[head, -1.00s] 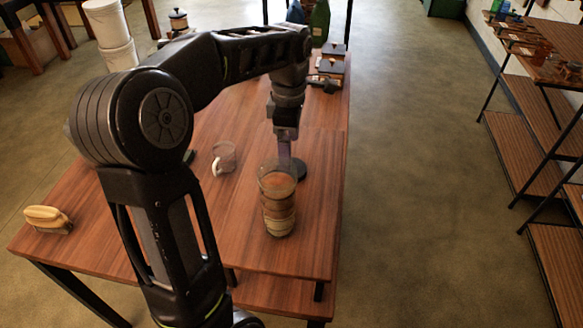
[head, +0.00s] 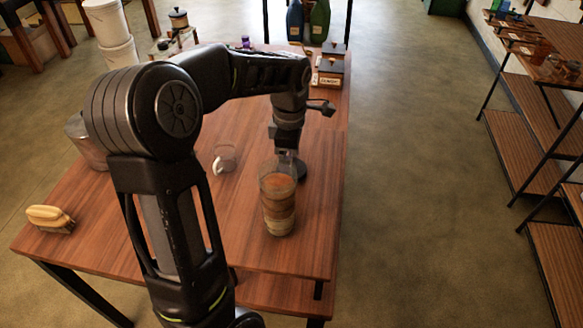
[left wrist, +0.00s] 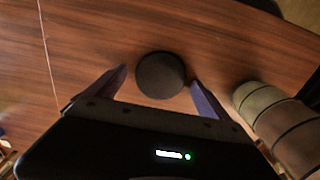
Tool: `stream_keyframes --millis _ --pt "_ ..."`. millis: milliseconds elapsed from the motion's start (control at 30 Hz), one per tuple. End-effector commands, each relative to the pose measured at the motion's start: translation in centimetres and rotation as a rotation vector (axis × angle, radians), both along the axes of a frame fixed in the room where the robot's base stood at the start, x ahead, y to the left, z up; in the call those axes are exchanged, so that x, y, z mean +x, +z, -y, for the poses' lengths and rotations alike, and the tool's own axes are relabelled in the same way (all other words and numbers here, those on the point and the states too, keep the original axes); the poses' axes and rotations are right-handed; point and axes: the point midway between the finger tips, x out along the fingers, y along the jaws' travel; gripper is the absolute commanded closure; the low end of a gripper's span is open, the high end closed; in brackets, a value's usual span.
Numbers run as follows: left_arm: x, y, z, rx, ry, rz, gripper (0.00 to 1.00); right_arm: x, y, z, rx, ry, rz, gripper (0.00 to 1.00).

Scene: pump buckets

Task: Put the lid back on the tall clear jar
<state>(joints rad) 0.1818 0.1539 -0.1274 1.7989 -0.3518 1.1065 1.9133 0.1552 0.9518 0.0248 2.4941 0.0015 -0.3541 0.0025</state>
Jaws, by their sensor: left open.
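The tall clear jar (head: 278,203) stands upright on the wooden table, filled with brownish layers, its top open. The round dark lid (head: 298,167) lies on the table just behind the jar and is partly hidden by the jar and my gripper in the head view. My left gripper (head: 288,155) points down over the lid. In the left wrist view the lid (left wrist: 160,75) sits between the two spread fingers of the left gripper (left wrist: 158,82), which is open. The jar (left wrist: 270,110) shows there at the right, beside a finger. My right gripper is not in view.
A clear mug (head: 224,159) stands left of the jar. A brush (head: 50,218) lies at the table's left corner. A metal pot (head: 85,145) is partly behind my arm. Dark-lidded boxes (head: 331,70) and bottles (head: 319,20) stand at the far end.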

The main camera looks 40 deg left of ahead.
Motion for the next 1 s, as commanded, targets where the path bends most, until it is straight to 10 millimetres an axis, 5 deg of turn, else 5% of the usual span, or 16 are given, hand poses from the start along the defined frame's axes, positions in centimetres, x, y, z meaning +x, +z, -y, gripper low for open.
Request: stream_keyframes --millis 233,1000 --pt "0.00 0.03 0.00 0.000 0.000 0.000 0.09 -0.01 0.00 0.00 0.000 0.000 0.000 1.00" --pt "0.00 0.03 0.00 0.000 0.000 0.000 0.72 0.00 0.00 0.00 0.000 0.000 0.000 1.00"
